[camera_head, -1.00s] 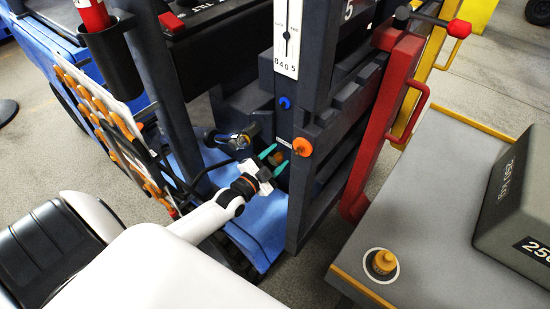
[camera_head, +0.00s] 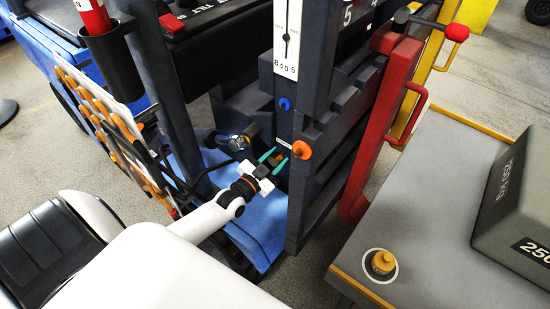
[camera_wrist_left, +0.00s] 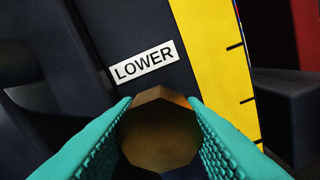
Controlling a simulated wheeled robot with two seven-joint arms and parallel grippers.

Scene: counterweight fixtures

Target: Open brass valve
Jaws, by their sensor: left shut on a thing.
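The brass valve (camera_wrist_left: 160,132) is a faceted brass knob in the left wrist view, just below a white label (camera_wrist_left: 144,63) reading "LOWER". It also shows small and brownish in the head view (camera_head: 276,159), low on the dark upright post. My left gripper (camera_head: 274,157) has its teal fingers on either side of the knob. In the left wrist view its fingers (camera_wrist_left: 162,137) are shut on the knob, one pad at each side. The knob's lower edge and stem are hidden. My right gripper is not in view.
An orange knob (camera_head: 301,150) and a blue knob (camera_head: 285,103) sit on the post close by. A red gate-like frame (camera_head: 392,110) stands to the right. A grey table (camera_head: 440,190) holds a yellow knob (camera_head: 382,262) and a grey weight (camera_head: 515,210).

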